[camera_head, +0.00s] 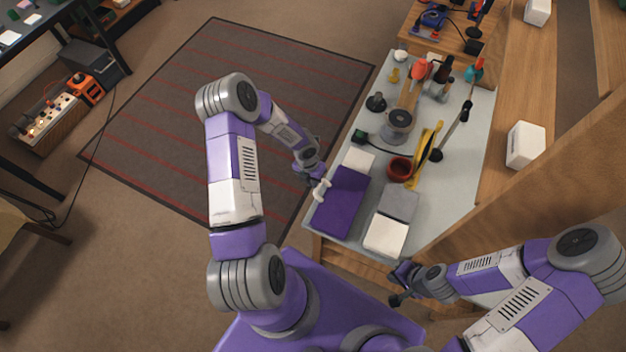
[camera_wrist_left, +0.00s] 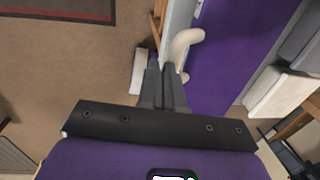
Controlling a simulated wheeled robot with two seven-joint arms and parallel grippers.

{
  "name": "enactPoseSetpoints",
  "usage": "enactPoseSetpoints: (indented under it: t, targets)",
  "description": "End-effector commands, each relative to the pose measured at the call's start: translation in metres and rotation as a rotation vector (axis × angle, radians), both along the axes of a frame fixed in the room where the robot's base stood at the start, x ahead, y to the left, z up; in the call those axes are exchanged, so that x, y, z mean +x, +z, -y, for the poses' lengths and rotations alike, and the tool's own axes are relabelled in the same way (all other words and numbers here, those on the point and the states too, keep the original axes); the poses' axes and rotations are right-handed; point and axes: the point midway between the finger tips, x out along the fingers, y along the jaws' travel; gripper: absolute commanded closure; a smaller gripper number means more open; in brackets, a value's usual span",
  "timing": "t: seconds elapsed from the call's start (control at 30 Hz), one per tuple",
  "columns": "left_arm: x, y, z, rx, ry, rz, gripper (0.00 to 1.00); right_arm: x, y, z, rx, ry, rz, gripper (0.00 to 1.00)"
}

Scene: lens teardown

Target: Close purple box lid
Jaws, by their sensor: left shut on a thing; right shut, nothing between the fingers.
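The purple box (camera_head: 340,208) is at the left front of the grey table mat. Its purple top also fills the upper right of the left wrist view (camera_wrist_left: 228,55). A white curved handle (camera_wrist_left: 187,42) is at its left edge and also shows in the head view (camera_head: 321,190). My left gripper (camera_head: 316,178) is shut on this handle; its fingertips (camera_wrist_left: 165,68) are at the handle's lower end. I cannot tell whether the lid lies fully down. My right gripper (camera_head: 398,298) is shut and empty, in front of the table's front edge.
A white and grey box (camera_head: 385,236) stands just right of the purple box. A red-brown bowl (camera_head: 400,168), a yellow stand (camera_head: 427,153) and several tools lie behind. A white block (camera_head: 525,146) is farther right. Floor is clear to the table's left.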

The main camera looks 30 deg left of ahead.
Motion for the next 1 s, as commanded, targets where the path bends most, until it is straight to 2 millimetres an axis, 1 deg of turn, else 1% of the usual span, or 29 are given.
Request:
enactPoseSetpoints:
  t: [0.03, 0.17, 0.3, 0.5, 0.6, 0.73, 1.0]
  targets:
    - [-0.005, 0.001, -0.007, 0.005, 0.007, -0.013, 1.00, 0.000, 0.007, 0.000, 0.000, 0.000, 0.000, 1.00]
    - [-0.006, 0.013, -0.020, 0.004, 0.006, -0.010, 1.00, 0.000, 0.023, 0.000, 0.000, 0.000, 0.000, 1.00]
    - [-0.006, 0.026, -0.037, 0.005, 0.004, -0.006, 1.00, 0.000, 0.041, 0.000, 0.000, 0.000, 0.000, 1.00]
    - [-0.006, 0.040, -0.059, 0.005, 0.001, -0.002, 1.00, 0.000, 0.061, 0.000, 0.000, 0.000, 0.000, 1.00]
    - [-0.006, 0.045, -0.070, 0.005, -0.002, 0.002, 1.00, 0.000, 0.066, 0.000, 0.000, 0.000, 0.000, 1.00]
    - [-0.006, 0.049, -0.077, 0.005, -0.006, 0.001, 1.00, 0.000, 0.070, 0.000, 0.000, 0.000, 0.000, 1.00]
    - [-0.005, 0.050, -0.079, 0.005, -0.009, 0.003, 1.00, 0.000, 0.069, 0.000, 0.000, 0.000, 0.000, 1.00]
